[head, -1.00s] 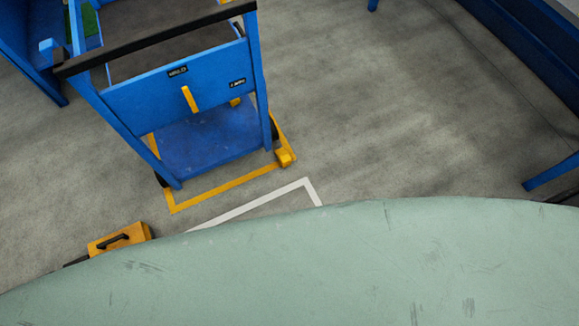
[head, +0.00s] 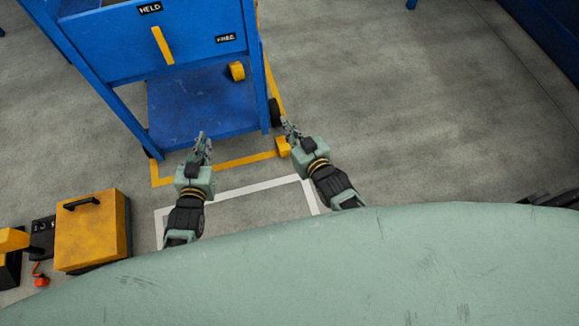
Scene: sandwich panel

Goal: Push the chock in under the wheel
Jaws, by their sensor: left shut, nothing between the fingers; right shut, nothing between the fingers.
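The blue cart (head: 200,105) stands on the floor with a black wheel (head: 274,112) at its near right corner. A yellow chock (head: 283,148) sits on the floor just in front of that wheel, partly covered by my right gripper. My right gripper (head: 287,126) is shut and empty, its fingers above or beside the chock in the picture; I cannot tell whether they touch. My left gripper (head: 202,138) is shut and empty, at the cart's front edge, left of the chock.
A yellow line (head: 225,166) frames the cart's floor spot, with a white line (head: 235,191) nearer me. A yellow case (head: 90,232) with a black handle stands at the left. The cart's yellow lever (head: 163,45) is between labels HELD and FREE. Floor to the right is clear.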

